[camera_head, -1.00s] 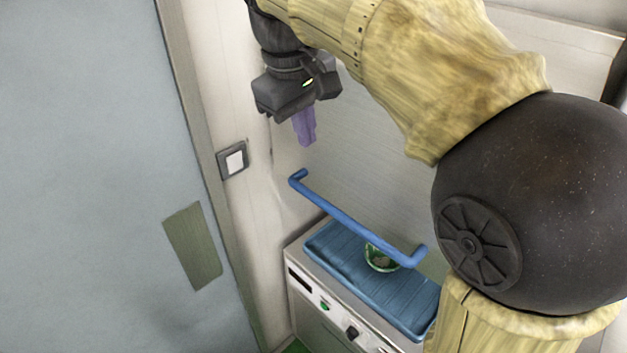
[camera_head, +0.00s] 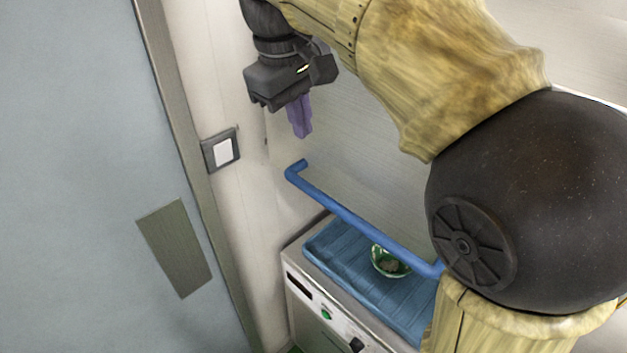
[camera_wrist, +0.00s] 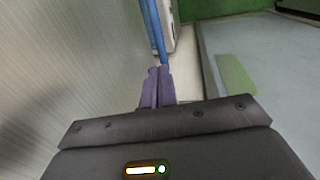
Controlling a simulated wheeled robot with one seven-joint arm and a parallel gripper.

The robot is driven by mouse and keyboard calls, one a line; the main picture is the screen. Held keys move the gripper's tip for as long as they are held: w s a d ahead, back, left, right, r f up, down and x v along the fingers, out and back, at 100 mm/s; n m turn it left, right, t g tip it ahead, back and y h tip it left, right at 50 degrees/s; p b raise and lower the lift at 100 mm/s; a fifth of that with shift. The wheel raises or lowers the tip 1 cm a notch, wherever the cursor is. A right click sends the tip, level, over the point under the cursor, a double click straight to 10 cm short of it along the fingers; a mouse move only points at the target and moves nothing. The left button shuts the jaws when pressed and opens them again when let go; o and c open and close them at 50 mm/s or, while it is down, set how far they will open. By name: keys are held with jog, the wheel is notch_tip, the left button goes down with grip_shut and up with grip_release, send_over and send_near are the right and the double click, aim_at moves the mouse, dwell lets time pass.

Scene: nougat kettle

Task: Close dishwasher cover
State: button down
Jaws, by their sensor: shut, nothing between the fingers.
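The dishwasher cover (camera_head: 370,165) is a pale panel raised above the dishwasher base, with a blue bar handle (camera_head: 345,215) along its lower front. In the wrist view the cover (camera_wrist: 70,70) fills the left side, and the blue handle (camera_wrist: 155,30) runs away beyond the fingertips. The dishwasher base (camera_head: 300,280) has a blue rack (camera_head: 340,262) on top, with a gap between it and the handle. My gripper (camera_head: 301,132) has purple fingers pointing down, above the handle's left end and apart from it in the head view. The fingers (camera_wrist: 158,72) are together and empty.
A green bowl (camera_head: 388,262) with something in it sits on the rack, partly behind the handle. A grey-blue door (camera_head: 80,150) stands at the left, and a wall switch (camera_head: 221,150) is beside its frame. My arm covers the right side.

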aim_at(316, 192)
jog(key=f+p, duration=0.1)
jog(key=f, duration=0.3)
jog(key=w+d+f+p, duration=0.1)
jog(key=f, duration=0.4)
jog(key=w+d+f+p, duration=0.1)
jog(key=f, duration=0.3)
jog(key=shift+w+f, duration=0.15)
jog(key=shift+f, duration=0.2)
jog(key=shift+a, duration=0.1)
jog(key=shift+s, duration=0.2)
jog(key=shift+w+f, duration=0.15)
notch_tip(316, 192, down, 37)
jog(key=b, duration=2.2)
jog(key=shift+s+b, duration=0.25)
jog(key=shift+b, duration=0.05)
